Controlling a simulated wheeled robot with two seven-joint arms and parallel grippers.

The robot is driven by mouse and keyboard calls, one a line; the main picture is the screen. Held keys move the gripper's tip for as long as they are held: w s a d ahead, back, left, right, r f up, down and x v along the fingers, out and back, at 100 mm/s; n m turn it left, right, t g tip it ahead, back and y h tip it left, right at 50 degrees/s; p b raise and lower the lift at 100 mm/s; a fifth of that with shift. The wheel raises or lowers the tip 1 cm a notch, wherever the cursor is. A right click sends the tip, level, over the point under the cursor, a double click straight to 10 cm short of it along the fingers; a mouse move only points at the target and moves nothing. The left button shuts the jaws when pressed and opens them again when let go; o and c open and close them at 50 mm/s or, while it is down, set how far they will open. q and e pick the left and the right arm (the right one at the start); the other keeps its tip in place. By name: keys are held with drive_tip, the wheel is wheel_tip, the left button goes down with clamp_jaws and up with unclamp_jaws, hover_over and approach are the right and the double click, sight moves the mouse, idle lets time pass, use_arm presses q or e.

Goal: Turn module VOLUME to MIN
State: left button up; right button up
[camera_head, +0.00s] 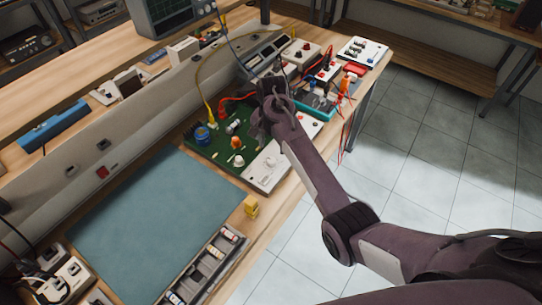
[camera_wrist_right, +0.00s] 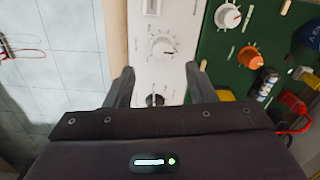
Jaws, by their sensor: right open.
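A white panel (camera_head: 268,166) lies along the front side of a green board (camera_head: 212,146) on the bench. In the right wrist view the panel (camera_wrist_right: 143,55) carries a white knob with a scale around it (camera_wrist_right: 163,46) and a dark knob (camera_wrist_right: 155,99) nearer my gripper. The green board (camera_wrist_right: 222,60) carries another white knob (camera_wrist_right: 229,16) and an orange knob (camera_wrist_right: 250,59). I cannot read a VOLUME label. My right gripper (camera_wrist_right: 160,76) is open and empty, its fingers apart across the panel's width. In the head view my right arm's end partly hides the panel's far part. My left gripper is not in view.
Red leads (camera_wrist_right: 293,104) and a yellow cable (camera_head: 203,88) are near the green board. A small yellow block (camera_head: 251,206) stands by the bench's front edge. A blue-grey mat (camera_head: 150,225) is clear. Tiled floor (camera_head: 410,140) lies beyond the bench edge.

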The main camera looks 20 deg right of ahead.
sight(271, 159)
drive_tip(key=shift+w+r, duration=0.1)
drive_tip(key=shift+w, duration=0.2)
drive_tip(key=shift+f, duration=0.3)
wheel_tip(271, 159, down, 7)
drive_tip(key=shift+r+p, duration=0.1)
drive_tip(key=shift+p, duration=0.5)
drive_tip(key=shift+c, duration=0.4)
drive_tip(key=c, duration=0.9)
